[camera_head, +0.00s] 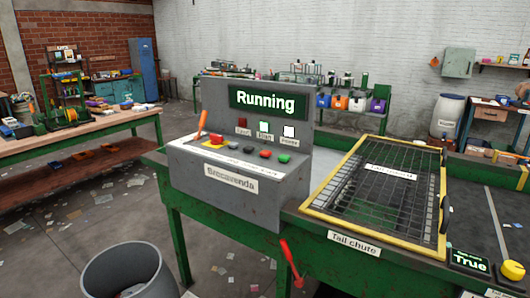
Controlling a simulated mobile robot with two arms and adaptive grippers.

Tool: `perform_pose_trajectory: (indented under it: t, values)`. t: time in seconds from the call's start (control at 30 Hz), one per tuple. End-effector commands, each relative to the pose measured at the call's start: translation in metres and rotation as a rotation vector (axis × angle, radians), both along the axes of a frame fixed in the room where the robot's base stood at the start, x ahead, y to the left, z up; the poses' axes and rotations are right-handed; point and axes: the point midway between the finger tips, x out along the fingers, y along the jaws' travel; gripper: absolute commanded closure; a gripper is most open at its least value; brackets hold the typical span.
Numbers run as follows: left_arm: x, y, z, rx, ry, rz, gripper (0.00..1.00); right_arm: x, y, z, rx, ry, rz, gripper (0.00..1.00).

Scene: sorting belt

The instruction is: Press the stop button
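A grey control console (225,185) stands on the green-framed bench, with a "Running" display (267,102) on its upright panel. On its sloping top are a red mushroom-shaped button on a yellow plate (216,139), two dark buttons (240,148), a red button (265,154) and a green button (284,158). The small button labels are too small to read, so I cannot tell which is marked stop. Neither of my grippers is in view.
An orange lever (202,122) rises at the console's left. A yellow-framed mesh cover (378,180) lies to the right, and a yellow button (512,270) beside a "True" display (469,261). A red lever (290,262) hangs in front. A grey bin (128,270) stands front left.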

Motion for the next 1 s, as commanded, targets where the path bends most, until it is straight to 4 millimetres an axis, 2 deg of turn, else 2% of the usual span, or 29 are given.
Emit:
perform_pose_trajectory:
  t: [0.03,0.33,1.0]
  values:
    - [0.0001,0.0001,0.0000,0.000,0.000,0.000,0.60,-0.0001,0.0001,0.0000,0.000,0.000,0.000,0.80]
    - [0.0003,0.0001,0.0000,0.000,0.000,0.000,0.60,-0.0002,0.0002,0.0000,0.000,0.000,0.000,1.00]
    - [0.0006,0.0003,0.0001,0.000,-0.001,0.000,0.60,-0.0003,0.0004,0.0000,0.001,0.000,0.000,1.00]
